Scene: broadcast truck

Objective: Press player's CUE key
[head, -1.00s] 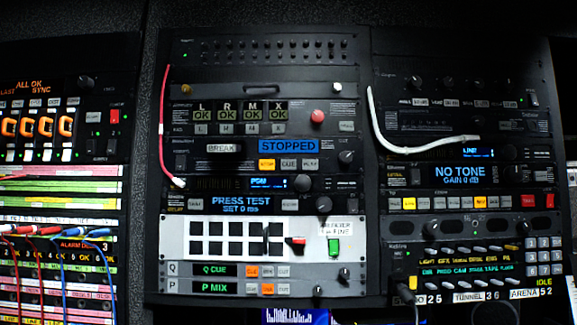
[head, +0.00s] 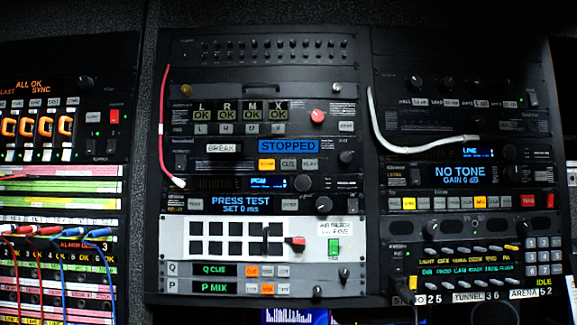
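The player (head: 224,164) is a black rack unit in the middle rack, with a blue display (head: 288,146) reading STOPPED. Under the display sits a row of three keys. The left key (head: 267,164) is lit orange. The middle one is the grey CUE key (head: 288,163), unlit. The right one is a grey PLAY key (head: 310,163). A dark knob (head: 346,157) sits to their right. Nothing covers the keys. My gripper is not in view.
A red cable (head: 162,125) hangs left of the player, its end just below the unit's left side. A white cable (head: 400,147) loops over the right rack. A red handle (head: 298,241) shows on the white panel below. The space before the player looks clear.

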